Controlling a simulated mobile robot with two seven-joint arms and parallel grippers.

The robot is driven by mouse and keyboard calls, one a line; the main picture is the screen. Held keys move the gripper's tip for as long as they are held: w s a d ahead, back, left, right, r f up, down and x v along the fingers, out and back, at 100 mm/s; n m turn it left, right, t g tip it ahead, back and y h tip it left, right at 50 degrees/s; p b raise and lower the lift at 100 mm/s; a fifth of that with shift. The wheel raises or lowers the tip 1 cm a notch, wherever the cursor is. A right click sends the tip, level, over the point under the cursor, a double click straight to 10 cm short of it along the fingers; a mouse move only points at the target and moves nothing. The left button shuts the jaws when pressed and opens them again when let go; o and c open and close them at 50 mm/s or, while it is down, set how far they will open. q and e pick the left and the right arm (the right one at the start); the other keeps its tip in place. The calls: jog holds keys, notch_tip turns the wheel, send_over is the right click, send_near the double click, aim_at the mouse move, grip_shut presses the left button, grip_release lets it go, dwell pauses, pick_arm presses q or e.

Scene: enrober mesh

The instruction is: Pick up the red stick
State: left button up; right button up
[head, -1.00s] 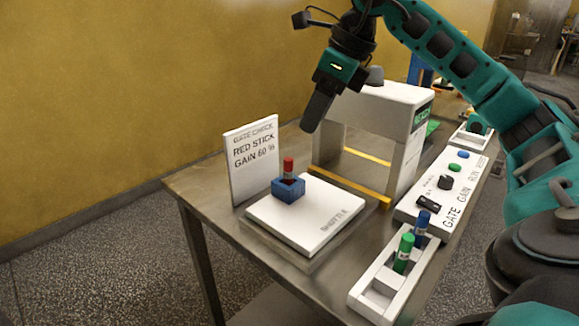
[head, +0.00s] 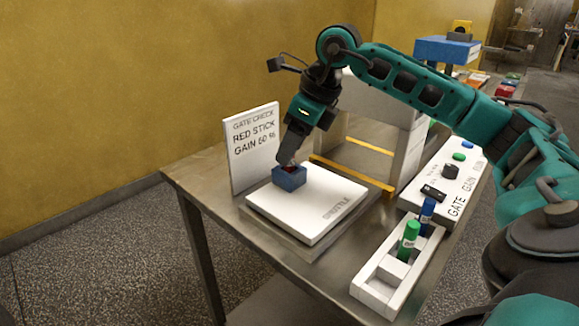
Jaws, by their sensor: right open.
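The red stick (head: 290,167) stands in a small blue block (head: 289,179) on the white plate (head: 322,213). Only a little of its red shows, because my right gripper covers most of it. My right gripper (head: 288,157) points down right at the stick's top, with its jaws open. I cannot tell whether the fingers touch the stick. My left gripper is not in view.
A sign (head: 252,148) reading "RED STICK GAIN 60 %" stands behind the block. A white gate with yellow strips stands right of the plate. A white tray (head: 372,292) holds a green stick (head: 408,240) and a blue stick (head: 426,215). A control panel (head: 437,190) lies beyond.

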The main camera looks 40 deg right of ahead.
jog(key=shift+x, duration=0.85)
grip_shut()
